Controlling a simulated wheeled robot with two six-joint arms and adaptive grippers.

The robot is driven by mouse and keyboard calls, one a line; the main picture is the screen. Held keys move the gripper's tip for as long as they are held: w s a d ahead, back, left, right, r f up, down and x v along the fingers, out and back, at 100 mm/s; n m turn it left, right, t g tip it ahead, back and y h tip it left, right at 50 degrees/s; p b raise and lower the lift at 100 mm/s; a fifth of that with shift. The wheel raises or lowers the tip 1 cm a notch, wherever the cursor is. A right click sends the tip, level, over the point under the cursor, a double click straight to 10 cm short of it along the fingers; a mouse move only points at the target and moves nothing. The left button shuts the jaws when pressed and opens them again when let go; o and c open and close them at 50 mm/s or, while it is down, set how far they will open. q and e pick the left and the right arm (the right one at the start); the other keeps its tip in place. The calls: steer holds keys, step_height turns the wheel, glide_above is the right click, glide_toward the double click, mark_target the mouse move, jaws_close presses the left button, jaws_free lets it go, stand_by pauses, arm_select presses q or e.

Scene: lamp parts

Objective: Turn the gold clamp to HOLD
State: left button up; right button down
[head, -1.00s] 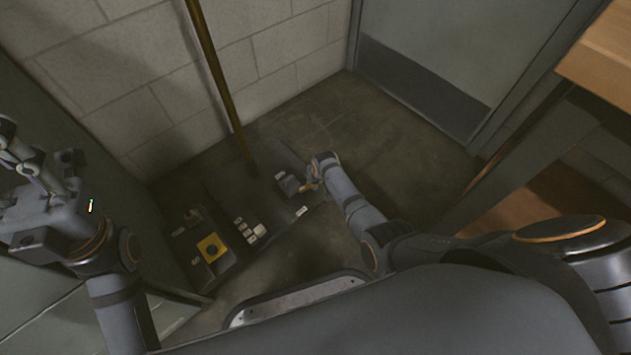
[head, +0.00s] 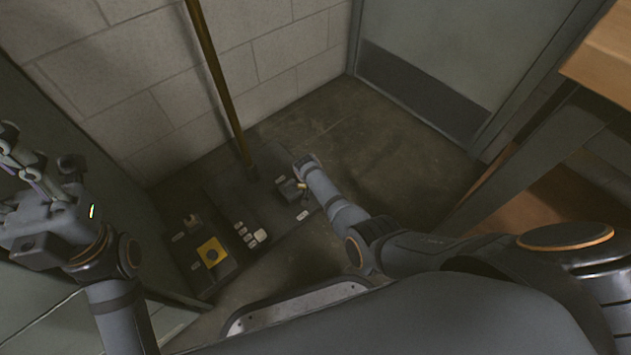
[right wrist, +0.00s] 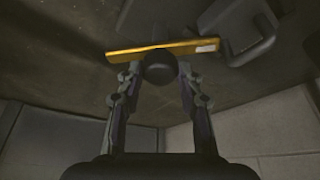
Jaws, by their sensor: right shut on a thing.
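The gold clamp is a flat gold bar (right wrist: 150,52) with a dark round knob (right wrist: 160,68) in front of it in the right wrist view. My right gripper (right wrist: 160,76) has its two fingers on either side of this knob and is shut on it. In the head view the clamp is a small gold spot (head: 302,185) by a dark block at the right end of the floor panel, mostly hidden by my right gripper (head: 298,186). No HOLD lettering is readable. My left gripper (head: 25,165) is raised at the left edge, away from the panel; its jaw opening is unclear.
The dark panel (head: 215,205) lies on the floor by the block wall. It carries a yellow square with a dark round centre (head: 212,253) and several white tags. A gold pole (head: 222,85) rises from it. A wooden-topped table (head: 600,55) stands at right.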

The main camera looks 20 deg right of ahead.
stand_by(0.4)
steer(key=c, duration=0.8)
jaws_free()
steer(key=shift+c, duration=0.2)
